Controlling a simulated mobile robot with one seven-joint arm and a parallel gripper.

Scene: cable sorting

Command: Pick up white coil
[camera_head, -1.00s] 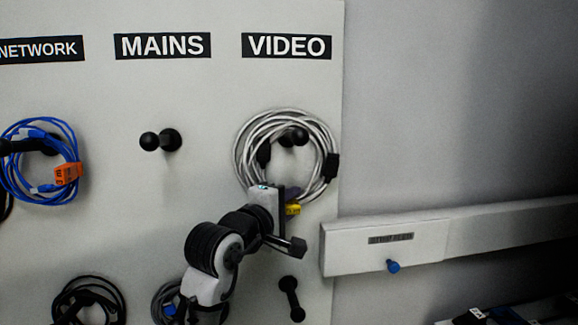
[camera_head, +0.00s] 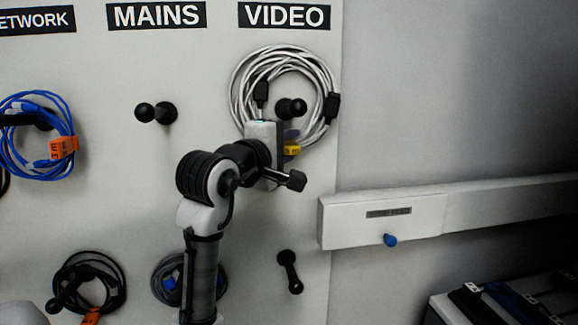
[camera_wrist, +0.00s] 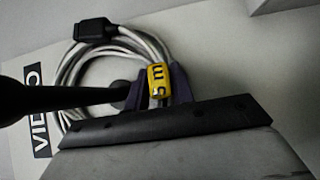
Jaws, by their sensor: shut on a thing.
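The white coil (camera_head: 243,88) is a bundle of loops with black connectors and a yellow tag (camera_head: 292,150). It is at the peg (camera_head: 291,108) under the VIDEO label, and the peg shows inside the ring, below its middle. My gripper (camera_head: 284,138) is shut on the coil at its lower edge, near the tag. In the wrist view, the coil (camera_wrist: 72,72) runs up from between the fingers (camera_wrist: 152,88), and the tag (camera_wrist: 158,80) shows a "5 m" marking. The wrist view does not clearly show whether the loops are clear of the peg.
An empty peg (camera_head: 156,113) sits under MAINS, and another empty peg (camera_head: 289,272) below VIDEO. A blue coil (camera_head: 62,165) hangs at left. A black coil (camera_head: 112,282) and a grey coil (camera_head: 160,270) hang low. A wall rail (camera_head: 350,225) with a blue knob (camera_head: 390,240) is at right.

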